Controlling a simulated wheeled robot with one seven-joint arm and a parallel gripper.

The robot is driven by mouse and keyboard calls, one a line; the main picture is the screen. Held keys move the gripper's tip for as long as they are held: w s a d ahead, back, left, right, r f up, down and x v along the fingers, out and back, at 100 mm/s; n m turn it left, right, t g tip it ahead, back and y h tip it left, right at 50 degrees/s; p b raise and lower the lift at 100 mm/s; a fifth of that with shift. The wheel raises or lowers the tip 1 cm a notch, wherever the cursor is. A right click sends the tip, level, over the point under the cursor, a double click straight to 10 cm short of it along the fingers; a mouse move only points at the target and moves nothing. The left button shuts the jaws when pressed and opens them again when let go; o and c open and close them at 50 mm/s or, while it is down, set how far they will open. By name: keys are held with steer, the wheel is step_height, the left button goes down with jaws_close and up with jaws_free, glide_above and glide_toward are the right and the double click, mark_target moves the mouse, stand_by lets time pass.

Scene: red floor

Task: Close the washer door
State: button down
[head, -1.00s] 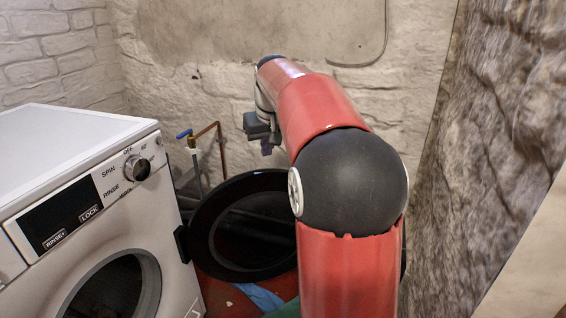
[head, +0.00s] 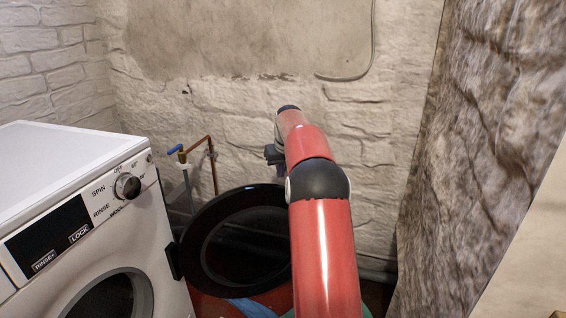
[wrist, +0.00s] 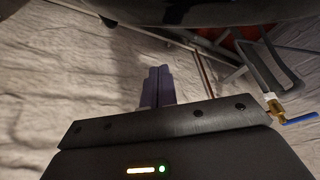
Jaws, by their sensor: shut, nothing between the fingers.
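The white washer (head: 90,215) stands at the left in the head view, its round opening (head: 110,300) partly cut off by the lower edge. Its black round door (head: 213,240) is swung wide open to the right of the body, on a hinge at the washer's right front edge. My arm reaches forward over the door's right part and hides some of it. My gripper (head: 274,156) is above and behind the door, near the back wall. In the wrist view its fingers (wrist: 157,88) are together and empty. The dark door rim (wrist: 190,10) crosses the top there, apart from the fingers.
A copper pipe with a blue-handled valve (head: 175,150) stands at the back wall behind the washer; the valve also shows in the wrist view (wrist: 298,119). A rough stone wall (head: 480,150) closes in on the right. Blue cloth (head: 250,307) lies on the red floor below the door.

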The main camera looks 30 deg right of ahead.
steer(key=shift+s+a+f+b, duration=0.15)
steer(key=shift+s+f, duration=0.5)
steer(key=shift+s, duration=0.15)
steer(key=shift+s+a+f+b, duration=0.15)
steer(key=shift+s+f, duration=0.5)
steer(key=shift+s, duration=0.1)
steer(key=shift+s, duration=0.1)
